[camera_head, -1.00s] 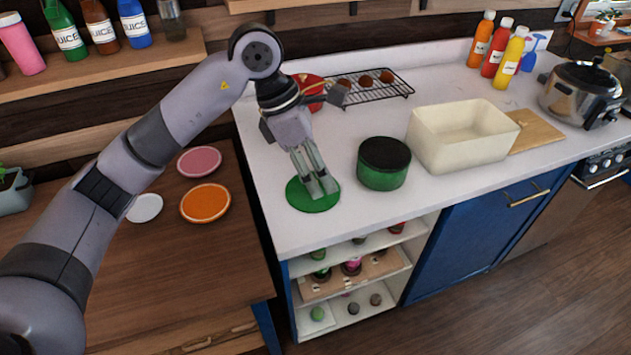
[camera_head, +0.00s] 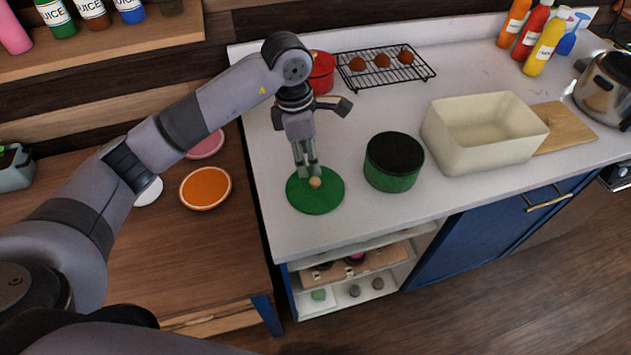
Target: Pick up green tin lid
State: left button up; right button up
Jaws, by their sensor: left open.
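The green tin lid (camera_head: 316,199) lies flat on the white counter near its left front corner, with a small tan knob at its middle. The green tin (camera_head: 390,170), with a dark top, stands on the counter to the right of the lid. My left gripper (camera_head: 308,172) points down over the lid's far half, its fingertips right by the knob. It is open; I cannot tell whether the fingers touch the knob or the lid. My right gripper is not in view.
A cream bin (camera_head: 470,155) and a wooden board (camera_head: 565,128) are to the right. A red pot (camera_head: 320,72) and a wire rack (camera_head: 420,72) with brown round items stand behind. An orange plate (camera_head: 205,188) lies on the wooden counter at left. The counter's front edge is clear.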

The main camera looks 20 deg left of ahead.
aim_at(315, 180)
pick_arm(q)
jog(key=shift+d+f, duration=0.15)
jog(key=shift+f, duration=0.8)
jog(key=shift+s+d+f+p, duration=0.2)
jog(key=shift+f+p, duration=0.15)
jog(key=shift+p, duration=0.3)
jog(key=f+p, duration=0.1)
jog(key=f, duration=0.2)
jog(key=shift+w+d+f+p, duration=0.1)
jog(key=shift+d+f+p, duration=0.15)
jog(key=shift+d+p, duration=0.15)
jog(key=shift+f, duration=0.4)
jog(key=c, duration=0.4)
grip_shut()
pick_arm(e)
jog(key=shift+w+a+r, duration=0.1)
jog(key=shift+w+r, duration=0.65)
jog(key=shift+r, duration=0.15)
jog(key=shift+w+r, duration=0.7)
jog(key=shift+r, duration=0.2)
